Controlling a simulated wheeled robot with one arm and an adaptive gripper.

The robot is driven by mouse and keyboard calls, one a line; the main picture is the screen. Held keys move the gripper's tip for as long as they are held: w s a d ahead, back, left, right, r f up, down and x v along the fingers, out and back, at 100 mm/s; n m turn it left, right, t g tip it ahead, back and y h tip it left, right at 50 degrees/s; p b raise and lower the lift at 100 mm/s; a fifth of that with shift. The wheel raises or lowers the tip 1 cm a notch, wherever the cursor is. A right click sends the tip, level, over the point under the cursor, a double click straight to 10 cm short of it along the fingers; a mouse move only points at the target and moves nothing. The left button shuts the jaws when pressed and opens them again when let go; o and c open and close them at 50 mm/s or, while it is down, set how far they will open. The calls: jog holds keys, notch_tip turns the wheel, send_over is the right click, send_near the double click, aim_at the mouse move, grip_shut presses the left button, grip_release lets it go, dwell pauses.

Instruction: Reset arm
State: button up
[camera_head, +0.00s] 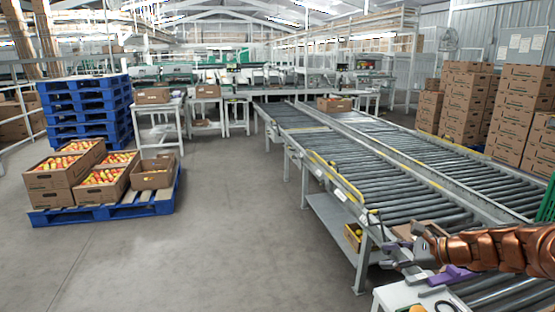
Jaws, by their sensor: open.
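My gripper (402,249) is at the lower right, at the end of my copper-coloured arm. It is grey, with its fingers pointing left, and looks open and empty. It is over the near end of the roller conveyor (380,178), above a small white table (398,297). A purple item (452,274) shows just below and behind the gripper; what it is, I cannot tell. A brown box or flap (417,230) lies behind the gripper and is partly hidden by it.
Carton stacks (468,98) line the right side. A box (334,104) sits on the far conveyor. The grey floor (215,235) in the middle is clear.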

jog(key=s+a+r+n+g+h, duration=0.1)
jog(key=s+a+n+g+h, duration=0.1)
jog(key=s+a+n+g, duration=1.15)
jog(key=s+f+n+t+h, duration=0.3)
jog(key=s+n+h, duration=0.4)
jog(key=s, duration=1.9)
notch_tip(320, 180, up, 21)
jog(key=s+p, duration=0.1)
jog(key=p, duration=1.9)
jog(key=shift+s+d+t, duration=0.15)
jog(key=shift+s+t, duration=0.15)
jog(key=shift+t, duration=0.15)
